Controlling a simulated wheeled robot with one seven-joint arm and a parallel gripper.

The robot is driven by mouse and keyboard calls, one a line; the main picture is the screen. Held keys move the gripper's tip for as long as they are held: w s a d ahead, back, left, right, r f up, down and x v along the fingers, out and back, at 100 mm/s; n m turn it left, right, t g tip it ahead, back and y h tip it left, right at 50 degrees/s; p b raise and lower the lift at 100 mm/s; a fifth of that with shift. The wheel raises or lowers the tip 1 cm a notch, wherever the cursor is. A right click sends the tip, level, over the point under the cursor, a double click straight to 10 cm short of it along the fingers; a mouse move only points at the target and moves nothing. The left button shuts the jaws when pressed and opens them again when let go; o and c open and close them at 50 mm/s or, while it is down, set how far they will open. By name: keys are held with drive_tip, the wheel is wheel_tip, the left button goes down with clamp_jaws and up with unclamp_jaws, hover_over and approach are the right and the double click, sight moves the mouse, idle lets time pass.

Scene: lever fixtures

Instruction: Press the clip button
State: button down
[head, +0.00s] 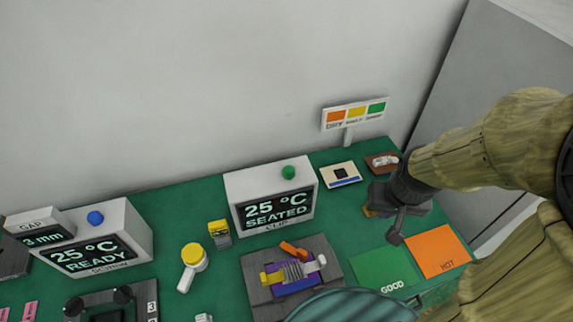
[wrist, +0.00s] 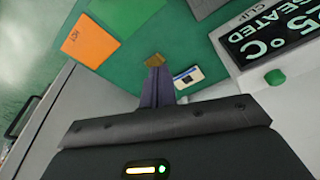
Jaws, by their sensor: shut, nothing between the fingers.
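The clip button is a round green button (head: 288,172) on top of the white CLIP box (head: 235,192), whose screen (head: 273,210) reads 25 °C SEATED. In the wrist view, the green button (wrist: 275,77) is at the right, beside the screen (wrist: 275,30). My gripper (head: 376,204) is to the right of the CLIP box in the head view, apart from the button. In the wrist view my gripper (wrist: 156,72) has its fingers together and empty, with a small tan patch just beyond their tips. The fingers are partly hidden in the head view.
A clip fixture (head: 262,294) with an orange lever stands in front of the box. A cream card (head: 340,175), green GOOD mat (head: 383,270) and orange HOT mat (head: 437,250) lie near my gripper. A color sign (head: 355,113) stands behind. Another box with a blue button (head: 95,218) is left.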

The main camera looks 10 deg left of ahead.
wheel_tip(320, 180, up, 7)
drive_tip(key=n+t+h+p, duration=0.4)
drive_tip(key=n+t+p, duration=0.2)
drive_tip(key=n+p, duration=1.4)
hover_over(285, 172)
drive_tip(key=b, duration=0.2)
drive_tip(key=n, duration=0.1)
wheel_tip(285, 172, down, 8)
drive_tip(key=b, duration=0.4)
drive_tip(key=shift+w+r, duration=0.1)
drive_tip(key=shift+r, duration=0.15)
drive_tip(key=shift+f+g+b, duration=0.3)
drive_tip(key=shift+f+b, duration=0.35)
drive_tip(key=shift+b, duration=0.3)
